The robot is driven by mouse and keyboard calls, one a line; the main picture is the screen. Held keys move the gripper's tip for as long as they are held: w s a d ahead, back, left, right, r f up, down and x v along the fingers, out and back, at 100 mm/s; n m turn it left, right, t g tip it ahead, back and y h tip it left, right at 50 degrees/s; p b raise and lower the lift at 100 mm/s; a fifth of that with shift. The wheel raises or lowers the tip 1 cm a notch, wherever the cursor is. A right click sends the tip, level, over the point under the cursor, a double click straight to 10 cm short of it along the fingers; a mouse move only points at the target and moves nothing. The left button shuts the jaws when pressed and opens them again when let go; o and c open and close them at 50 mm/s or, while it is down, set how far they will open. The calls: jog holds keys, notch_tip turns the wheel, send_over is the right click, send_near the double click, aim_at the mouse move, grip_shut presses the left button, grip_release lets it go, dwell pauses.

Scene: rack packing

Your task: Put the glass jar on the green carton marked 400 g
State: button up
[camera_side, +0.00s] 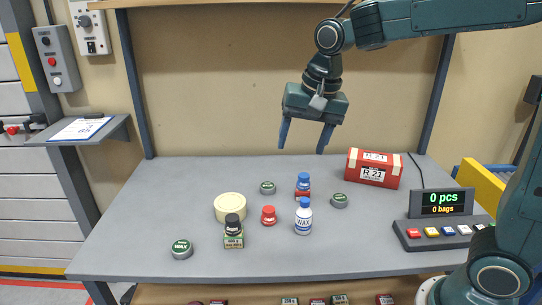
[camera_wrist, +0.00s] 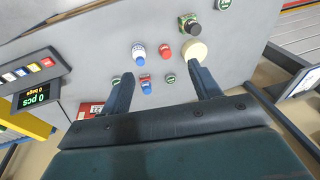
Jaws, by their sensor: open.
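A small dark jar with a black lid (camera_side: 235,221) appears to stand upright on a small green carton (camera_side: 234,242) at the front left of the bench. The carton's marking is too small to read surely. In the wrist view, the black lid (camera_wrist: 185,20) overlaps the green carton near the top. My gripper (camera_side: 304,148) is open and empty, high above the back of the bench and well apart from the jar. Its two fingers (camera_wrist: 163,86) also show in the wrist view with nothing between them held.
A cream round tub (camera_side: 229,206) stands just behind the jar. A red jar (camera_side: 268,216), a white bottle (camera_side: 303,217) and a blue-capped bottle (camera_side: 303,181) stand nearby. Several green-lidded tins (camera_side: 181,248) are scattered. A red box (camera_side: 373,168) and display (camera_side: 441,203) are right. The front middle is clear.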

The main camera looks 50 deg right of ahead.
jog(key=s+d+n+t, duration=0.1)
jog(key=s+n, duration=0.3)
jog(key=s, duration=0.5)
jog(key=s+d+f+n+t, duration=0.1)
jog(key=s+n, duration=0.4)
jog(key=s, duration=0.5)
jog(key=shift+s+d+f+t, duration=0.25)
jog(key=shift+d+t, duration=0.15)
jog(key=shift+d, duration=0.1)
